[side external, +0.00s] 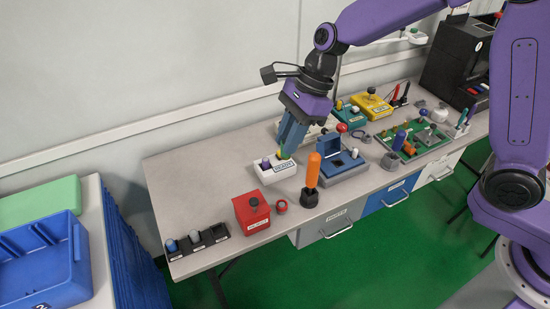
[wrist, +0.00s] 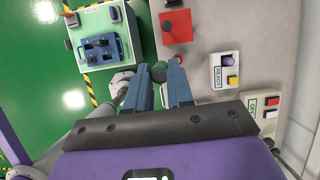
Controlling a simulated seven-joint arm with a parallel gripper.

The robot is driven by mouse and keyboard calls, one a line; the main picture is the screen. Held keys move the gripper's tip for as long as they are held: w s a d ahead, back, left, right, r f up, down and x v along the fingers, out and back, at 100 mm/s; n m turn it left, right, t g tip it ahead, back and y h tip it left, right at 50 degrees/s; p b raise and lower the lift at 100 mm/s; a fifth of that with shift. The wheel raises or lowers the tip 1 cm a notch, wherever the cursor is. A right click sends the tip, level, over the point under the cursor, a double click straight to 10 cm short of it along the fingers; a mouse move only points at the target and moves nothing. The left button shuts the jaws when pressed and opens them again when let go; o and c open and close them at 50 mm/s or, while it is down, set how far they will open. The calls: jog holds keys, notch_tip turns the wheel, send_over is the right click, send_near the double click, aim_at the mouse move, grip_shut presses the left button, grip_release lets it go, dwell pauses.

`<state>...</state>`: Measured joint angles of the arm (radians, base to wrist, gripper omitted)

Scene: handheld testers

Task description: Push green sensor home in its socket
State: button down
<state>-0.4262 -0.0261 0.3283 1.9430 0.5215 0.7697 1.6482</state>
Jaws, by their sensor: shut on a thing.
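In the side view my gripper (side external: 285,147) points down over the right part of a small white box (side external: 275,177) with a label on its front. The green sensor (side external: 283,154) shows as a yellow-green patch at the fingertips, mostly hidden by them. The fingers are shut on it. I cannot tell how deep it sits in the box. A purple piece (side external: 265,163) stands at the box's left end. In the wrist view the fingers (wrist: 158,66) show, but what they hold is not clear. A white box labelled READY (wrist: 217,75) lies to their right.
A red box (side external: 252,214) with a black knob and a red ring (side external: 281,205) stand in front. An orange-handled tool (side external: 312,170) stands upright close to the right, with a blue device (side external: 340,164) beyond. The bench's left end (side external: 175,190) has free room.

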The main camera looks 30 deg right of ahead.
jog(key=w+d+m+t, duration=0.15)
jog(key=w+d, duration=0.25)
jog(key=d, duration=0.8)
jog(key=w+d+m, duration=0.3)
jog(key=w+d, duration=0.1)
jog(key=d, duration=0.7)
notch_tip(320, 180, down, 15)
jog(key=shift+w+d, duration=0.25)
jog(key=shift+f, duration=2.3)
jog(key=shift+f, duration=1.55)
jog(key=c, duration=0.9)
grip_release()
